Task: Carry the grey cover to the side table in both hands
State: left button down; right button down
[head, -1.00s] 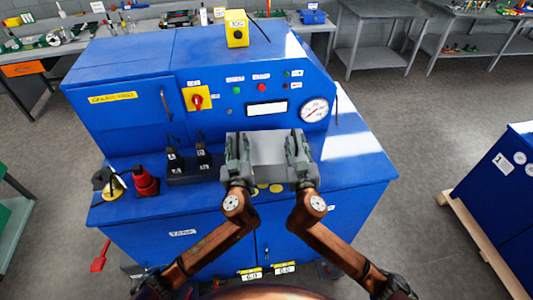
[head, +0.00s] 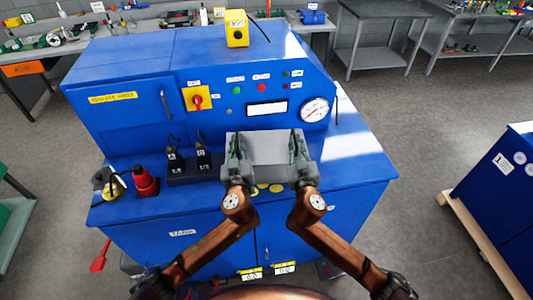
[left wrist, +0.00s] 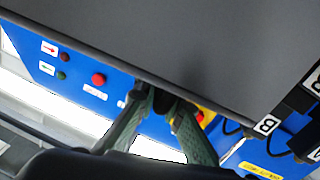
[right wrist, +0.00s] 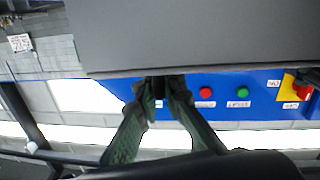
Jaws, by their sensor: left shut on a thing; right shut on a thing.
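The grey cover (head: 270,152) is a box-like piece in front of the blue machine's panel, between my two grippers in the head view. My left gripper (head: 236,150) is shut on its left side, and my right gripper (head: 297,150) is shut on its right side. In the left wrist view the cover (left wrist: 210,40) fills the top, with the fingers (left wrist: 162,100) at its edge. In the right wrist view the cover (right wrist: 200,35) also fills the top, with the fingers (right wrist: 160,92) at its edge. Whether it touches the machine below cannot be told.
The blue machine (head: 110,145) stands directly ahead, with a gauge (head: 314,110) right of the cover. Black blocks (head: 190,168) and a red item (head: 145,180) sit left on its ledge. A grey table (head: 385,10) stands behind right.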

dwell(0.6)
